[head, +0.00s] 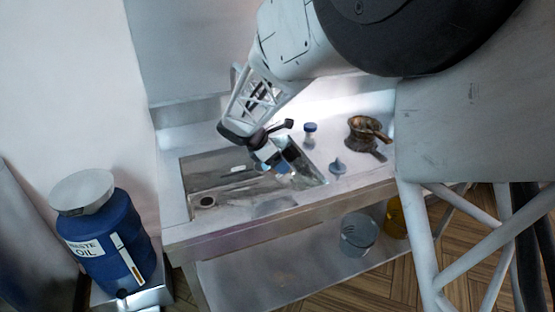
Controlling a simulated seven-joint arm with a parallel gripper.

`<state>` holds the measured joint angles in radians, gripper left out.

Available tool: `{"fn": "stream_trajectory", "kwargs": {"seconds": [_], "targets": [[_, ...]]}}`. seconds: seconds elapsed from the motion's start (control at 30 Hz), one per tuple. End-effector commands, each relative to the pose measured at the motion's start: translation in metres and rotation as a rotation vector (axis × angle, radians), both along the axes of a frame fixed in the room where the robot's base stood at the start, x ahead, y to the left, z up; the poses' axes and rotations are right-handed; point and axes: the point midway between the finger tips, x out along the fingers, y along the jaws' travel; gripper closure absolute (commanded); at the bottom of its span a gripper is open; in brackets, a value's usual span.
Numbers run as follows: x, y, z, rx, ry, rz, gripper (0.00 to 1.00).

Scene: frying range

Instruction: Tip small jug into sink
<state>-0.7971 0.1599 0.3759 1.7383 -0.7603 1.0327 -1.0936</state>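My gripper (268,138) is over the right part of the steel sink (190,180), with its dark end pointing down and right. A small pale and dark blue object (266,153) shows right at the fingers, tilted over the basin. It may be the small jug, but its shape is too small and too hidden to be sure. I cannot make out whether the fingers are closed on it. The sink's drain (207,201) shows at the left end of the basin.
A blue-capped shaker (310,133), a small grey cone-shaped item (338,167) and a brown pot (365,137) stand right of the sink. A blue waste oil drum (108,240) stands left. A clear container (358,235) and a yellow one (396,217) are below.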

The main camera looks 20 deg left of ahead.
Motion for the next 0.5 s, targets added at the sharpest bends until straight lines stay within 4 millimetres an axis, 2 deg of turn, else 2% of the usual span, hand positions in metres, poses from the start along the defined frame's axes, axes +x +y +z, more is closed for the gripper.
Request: {"fn": "stream_trajectory", "kwargs": {"seconds": [0.5], "targets": [[-0.0075, 0.0077, -0.0049, -0.238, -0.233, 0.0, 0.49]]}}
